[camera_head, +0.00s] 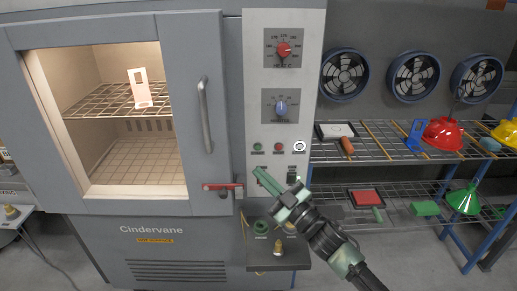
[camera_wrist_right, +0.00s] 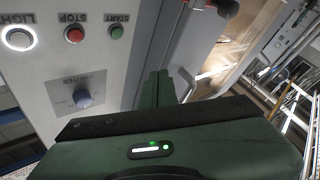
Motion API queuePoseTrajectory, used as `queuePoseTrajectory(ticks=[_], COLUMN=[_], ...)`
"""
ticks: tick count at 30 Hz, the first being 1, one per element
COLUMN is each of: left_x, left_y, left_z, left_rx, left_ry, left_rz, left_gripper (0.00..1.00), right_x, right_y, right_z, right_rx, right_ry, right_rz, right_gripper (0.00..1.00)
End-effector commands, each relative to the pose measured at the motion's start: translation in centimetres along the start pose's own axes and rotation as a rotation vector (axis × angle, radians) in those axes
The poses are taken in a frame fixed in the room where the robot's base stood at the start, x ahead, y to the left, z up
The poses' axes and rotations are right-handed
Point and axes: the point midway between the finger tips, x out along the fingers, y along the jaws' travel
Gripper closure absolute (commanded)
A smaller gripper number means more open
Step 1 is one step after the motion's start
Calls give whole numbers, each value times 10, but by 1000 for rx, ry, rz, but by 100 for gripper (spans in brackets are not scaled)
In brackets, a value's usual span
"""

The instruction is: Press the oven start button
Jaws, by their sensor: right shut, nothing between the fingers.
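The green start button (camera_head: 255,149) sits at the left of a button row on the oven's light grey control panel (camera_head: 285,105). In the right wrist view, which is turned over, the start button (camera_wrist_right: 116,31) shows under its START label. The red stop button (camera_head: 278,147) and the lit white light button (camera_head: 299,146) are beside it. My right gripper (camera_head: 265,181) is shut and empty, in front of the panel and below the button row in the head view. Its green fingers (camera_wrist_right: 158,88) appear apart from the start button in the wrist view. My left gripper is out of view.
The oven (camera_head: 186,215) has a closed windowed door with a grey handle (camera_head: 205,115) and a red latch (camera_head: 222,187). Red (camera_head: 283,49) and blue (camera_head: 281,107) knobs stick out above the buttons.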

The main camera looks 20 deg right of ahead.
Motion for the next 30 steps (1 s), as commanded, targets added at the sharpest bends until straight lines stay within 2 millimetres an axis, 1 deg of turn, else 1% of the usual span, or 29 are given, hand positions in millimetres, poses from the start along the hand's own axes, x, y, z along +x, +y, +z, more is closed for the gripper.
queuePoseTrajectory(ticks=[10, 14, 24, 30], left_x=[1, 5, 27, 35], left_y=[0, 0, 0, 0], left_z=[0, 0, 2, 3], left_rx=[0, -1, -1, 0], left_ry=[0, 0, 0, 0], left_rz=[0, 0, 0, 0], left_gripper=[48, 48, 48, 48], right_x=[1, 5, 36, 53], right_y=[0, 3, 26, 38], right_z=[0, 4, 29, 40], right_rx=[0, 0, -2, -1], right_ry=[2, 3, 3, 1], right_rz=[-1, -1, 0, 0], right_gripper=[100, 100, 100, 100])
